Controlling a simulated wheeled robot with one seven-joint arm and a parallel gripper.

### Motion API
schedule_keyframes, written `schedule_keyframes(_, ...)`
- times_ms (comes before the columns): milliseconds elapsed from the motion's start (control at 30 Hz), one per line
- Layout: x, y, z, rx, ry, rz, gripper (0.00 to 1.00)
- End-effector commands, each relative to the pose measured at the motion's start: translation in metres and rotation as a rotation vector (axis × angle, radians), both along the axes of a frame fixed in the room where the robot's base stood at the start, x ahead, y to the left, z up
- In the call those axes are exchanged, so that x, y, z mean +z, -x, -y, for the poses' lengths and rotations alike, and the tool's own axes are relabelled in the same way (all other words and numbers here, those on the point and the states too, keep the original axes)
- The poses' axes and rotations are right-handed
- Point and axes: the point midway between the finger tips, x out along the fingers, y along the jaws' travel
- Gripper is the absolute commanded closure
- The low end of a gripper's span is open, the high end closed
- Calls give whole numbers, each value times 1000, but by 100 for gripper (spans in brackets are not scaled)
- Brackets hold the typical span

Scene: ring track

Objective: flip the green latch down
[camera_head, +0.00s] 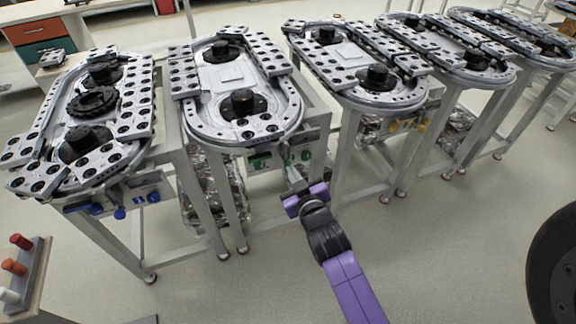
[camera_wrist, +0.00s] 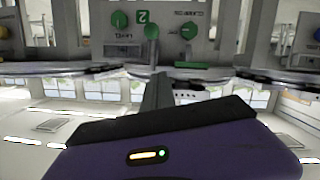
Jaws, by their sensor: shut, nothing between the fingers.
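The station panel (camera_head: 282,160) with green controls is on the front of the second ring track from the left; it appears upside down in the wrist view (camera_wrist: 225,38). A green round-ended lever (camera_wrist: 152,31), likely the green latch, stands out near its middle, between a green knob (camera_wrist: 119,19) and another green control (camera_wrist: 189,30). My gripper (camera_head: 291,168) is shut and empty, its fingers pointing at the panel. In the wrist view the closed fingers (camera_wrist: 157,78) line up with the lever and hide its lower part. I cannot tell whether they touch it.
The second ring track (camera_head: 200,118) overhangs the panel. A track with blue controls (camera_head: 120,213) stands left, one with yellow controls (camera_head: 408,125) right. Metal table legs (camera_head: 345,150) flank my arm. A stand with coloured pegs (camera_head: 22,268) is at lower left. Open floor lies in front.

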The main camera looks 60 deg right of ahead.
Motion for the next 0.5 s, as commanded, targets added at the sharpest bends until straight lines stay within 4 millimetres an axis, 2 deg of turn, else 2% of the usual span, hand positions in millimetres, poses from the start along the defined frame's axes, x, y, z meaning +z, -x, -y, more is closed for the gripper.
schedule_keyframes(200,5,17,-13,1,0,0,100)
schedule_keyframes(500,6,19,-15,0,0,0,100)
